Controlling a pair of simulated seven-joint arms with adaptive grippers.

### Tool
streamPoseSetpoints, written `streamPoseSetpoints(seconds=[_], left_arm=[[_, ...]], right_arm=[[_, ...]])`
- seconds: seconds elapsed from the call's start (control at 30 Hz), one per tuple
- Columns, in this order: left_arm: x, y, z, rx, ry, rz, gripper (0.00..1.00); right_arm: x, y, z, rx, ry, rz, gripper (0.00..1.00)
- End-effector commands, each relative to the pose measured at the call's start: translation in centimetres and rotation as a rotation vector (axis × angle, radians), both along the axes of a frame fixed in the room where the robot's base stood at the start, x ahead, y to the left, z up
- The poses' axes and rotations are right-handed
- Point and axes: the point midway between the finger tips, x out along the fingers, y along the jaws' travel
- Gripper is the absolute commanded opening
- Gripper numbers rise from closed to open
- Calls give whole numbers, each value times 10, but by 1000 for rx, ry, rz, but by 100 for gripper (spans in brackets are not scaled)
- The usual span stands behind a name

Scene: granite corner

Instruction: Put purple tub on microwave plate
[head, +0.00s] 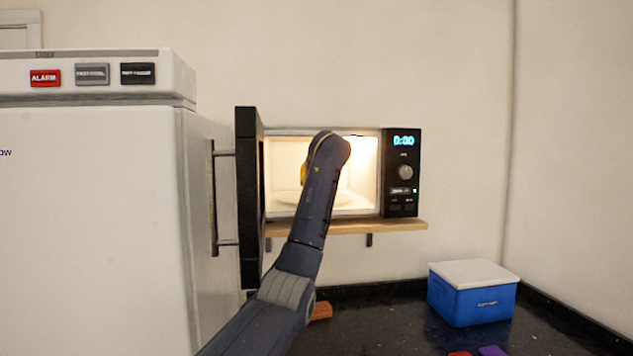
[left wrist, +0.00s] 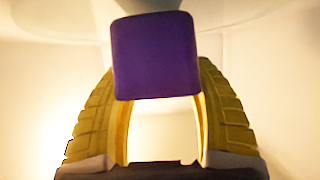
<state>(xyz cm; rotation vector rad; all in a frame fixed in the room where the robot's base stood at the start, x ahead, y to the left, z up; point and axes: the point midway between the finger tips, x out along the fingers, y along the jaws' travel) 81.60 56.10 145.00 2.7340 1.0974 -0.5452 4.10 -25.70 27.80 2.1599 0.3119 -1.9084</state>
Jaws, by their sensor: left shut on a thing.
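The purple tub (left wrist: 155,55) is held between the yellow-padded fingers of my left gripper (left wrist: 156,78) in the left wrist view. In the head view my left arm reaches into the open, lit microwave (head: 400,190); its forearm hides the tub and most of the gripper, with only a sliver of yellow showing. The pale round microwave plate (head: 287,198) shows on the cavity floor, partly behind my arm. A pale disc edge, likely the plate (left wrist: 55,22), crosses the top of the left wrist view close to the tub. Whether they touch is unclear. My right gripper is out of view.
The microwave door (head: 249,200) stands open on the left, close to my arm. The microwave sits on a wooden shelf (head: 400,226). A blue box with a white lid (head: 472,295) stands on the dark counter, with a purple item (head: 491,351) near the bottom edge. A white fridge (head: 90,220) fills the left.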

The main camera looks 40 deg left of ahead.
Motion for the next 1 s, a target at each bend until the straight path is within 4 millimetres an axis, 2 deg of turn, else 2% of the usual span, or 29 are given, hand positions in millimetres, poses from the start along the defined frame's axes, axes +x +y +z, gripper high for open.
streamPoseSetpoints(seconds=[0.53, 0.57, 0.73, 1.0], left_arm=[[0, 0, -7, 0, -2, -1, 12], [0, 0, -8, 0, -1, -1, 59], [0, 0, -8, 0, -1, -1, 79], [-1, 0, -7, 0, -2, -1, 80]], right_arm=[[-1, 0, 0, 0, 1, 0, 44], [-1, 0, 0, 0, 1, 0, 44], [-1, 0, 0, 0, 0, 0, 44], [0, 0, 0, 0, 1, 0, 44]])
